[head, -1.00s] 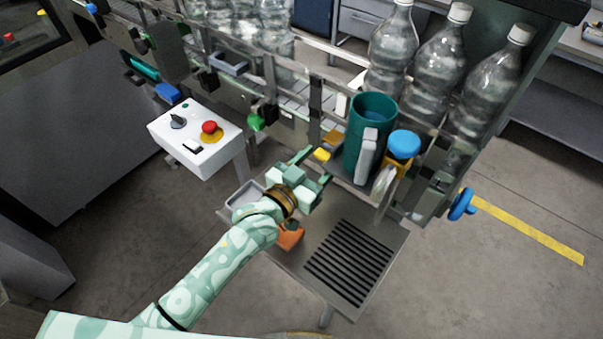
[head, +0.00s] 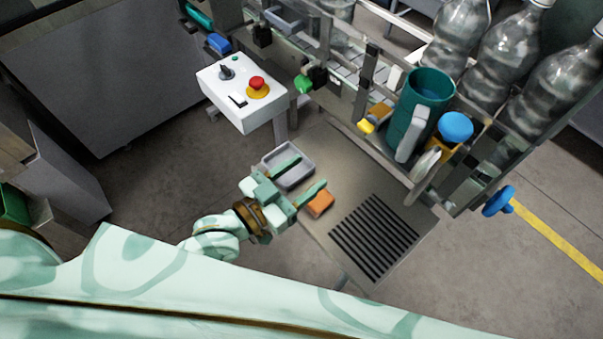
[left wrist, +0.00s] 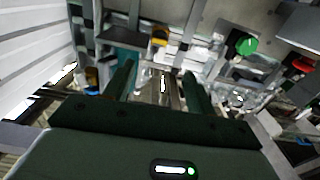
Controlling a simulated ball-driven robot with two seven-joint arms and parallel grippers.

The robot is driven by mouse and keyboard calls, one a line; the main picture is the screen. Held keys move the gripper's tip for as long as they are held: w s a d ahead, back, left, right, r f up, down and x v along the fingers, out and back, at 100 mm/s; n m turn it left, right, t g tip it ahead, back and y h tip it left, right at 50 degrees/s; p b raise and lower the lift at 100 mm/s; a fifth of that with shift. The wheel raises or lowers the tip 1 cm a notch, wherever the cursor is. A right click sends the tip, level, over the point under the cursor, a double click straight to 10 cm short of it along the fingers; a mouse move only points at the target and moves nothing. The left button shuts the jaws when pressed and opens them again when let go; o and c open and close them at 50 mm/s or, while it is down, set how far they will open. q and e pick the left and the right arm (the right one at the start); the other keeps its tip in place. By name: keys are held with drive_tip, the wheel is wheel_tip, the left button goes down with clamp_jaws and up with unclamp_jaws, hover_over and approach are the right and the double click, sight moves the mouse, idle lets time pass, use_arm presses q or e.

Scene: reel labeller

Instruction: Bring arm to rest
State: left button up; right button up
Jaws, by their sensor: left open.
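My left gripper (head: 300,178) is open, its two green fingers apart with nothing between them. In the head view it hangs over the left edge of the small metal side table (head: 335,165), by a grey tray (head: 291,160) and an orange block (head: 318,203). My left arm is folded back, with its links close to my body at the bottom of the view. In the left wrist view the two fingers (left wrist: 160,85) point toward the machine, apart and empty. My right gripper is in neither view.
The labeller carries a teal cylinder (head: 420,105), a blue knob (head: 456,126) and clear bottles (head: 510,55). A white control box (head: 240,92) with a red button stands left of the table. A black slotted grille (head: 375,238) lies on the table. Floor is open at left.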

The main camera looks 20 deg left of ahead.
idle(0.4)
use_arm(q)
drive_tip(key=s+a+f+g+y, duration=0.1)
drive_tip(key=s+a+g+y, duration=0.3)
drive_tip(key=a+y, duration=0.45)
drive_tip(key=s+a+f+g+y, duration=0.2)
drive_tip(key=s+a+g+y, duration=0.3)
drive_tip(key=a, duration=0.6)
drive_tip(key=s+d+f+g+h+b, duration=0.1)
drive_tip(key=s+d+f+b, duration=0.15)
drive_tip(key=f, duration=1.35)
drive_tip(key=s+d+f+g+h+b, duration=0.1)
drive_tip(key=f+b, duration=0.2)
drive_tip(key=f, duration=1.2)
drive_tip(key=s+f+n+g+h+b, duration=0.1)
drive_tip(key=s+f+n+g+b, duration=0.2)
drive_tip(key=s+f, duration=1.6)
drive_tip(key=shift+s+f+b, duration=0.4)
drive_tip(key=shift+f, duration=0.25)
